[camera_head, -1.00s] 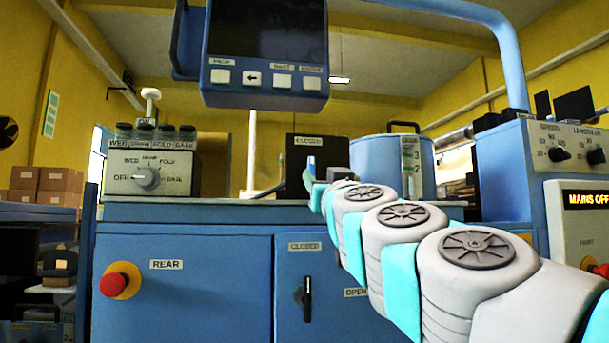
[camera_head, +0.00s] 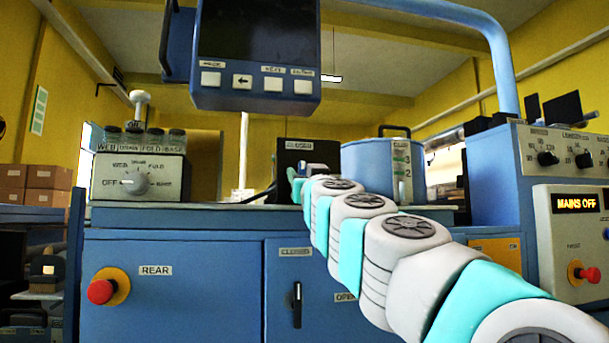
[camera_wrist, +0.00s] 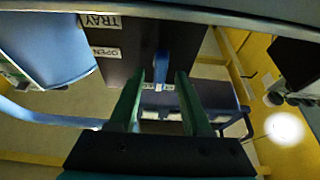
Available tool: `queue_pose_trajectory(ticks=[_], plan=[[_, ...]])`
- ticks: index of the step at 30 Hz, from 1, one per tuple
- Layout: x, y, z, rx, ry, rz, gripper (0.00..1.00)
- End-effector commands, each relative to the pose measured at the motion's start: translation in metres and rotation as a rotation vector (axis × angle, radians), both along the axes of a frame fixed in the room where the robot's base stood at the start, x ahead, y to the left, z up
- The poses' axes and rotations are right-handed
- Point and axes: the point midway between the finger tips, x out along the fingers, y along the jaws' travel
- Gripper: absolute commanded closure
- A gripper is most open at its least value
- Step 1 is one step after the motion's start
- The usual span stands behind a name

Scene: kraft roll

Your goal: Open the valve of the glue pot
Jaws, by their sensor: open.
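The glue pot (camera_head: 368,172) is a blue cylinder with a scale strip on the machine top, right of my arm's far end in the head view. Its blue side also shows at upper left in the wrist view (camera_wrist: 48,42). A black panel (camera_head: 291,160) with a label reading CLOSED stands left of the pot. In the wrist view a dark panel (camera_wrist: 135,58) carries upside-down labels TRAY and OPEN. My gripper (camera_wrist: 160,76) is open, with a blue lever-like bar (camera_wrist: 162,62) showing between its green fingers. Contact cannot be told.
A blue cabinet (camera_head: 180,285) with a red stop button (camera_head: 101,291) and a black handle (camera_head: 297,304) fills the front. A selector box (camera_head: 135,178) with jars stands left. A hanging display (camera_head: 257,45) is above. A control box (camera_head: 570,215) reading MAINS OFF stands right.

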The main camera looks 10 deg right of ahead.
Motion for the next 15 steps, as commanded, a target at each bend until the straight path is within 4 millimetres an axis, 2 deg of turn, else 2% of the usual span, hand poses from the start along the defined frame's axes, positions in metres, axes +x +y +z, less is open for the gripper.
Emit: queue_pose_trajectory(ticks=[2, 15], plan=[[-0.0001, -0.0001, 0.0, 0.0, 0.0, 0.0, 0.51], [-0.0001, 0.0, -0.0004, 0.0, 0.0, 0.0, 1.0]])
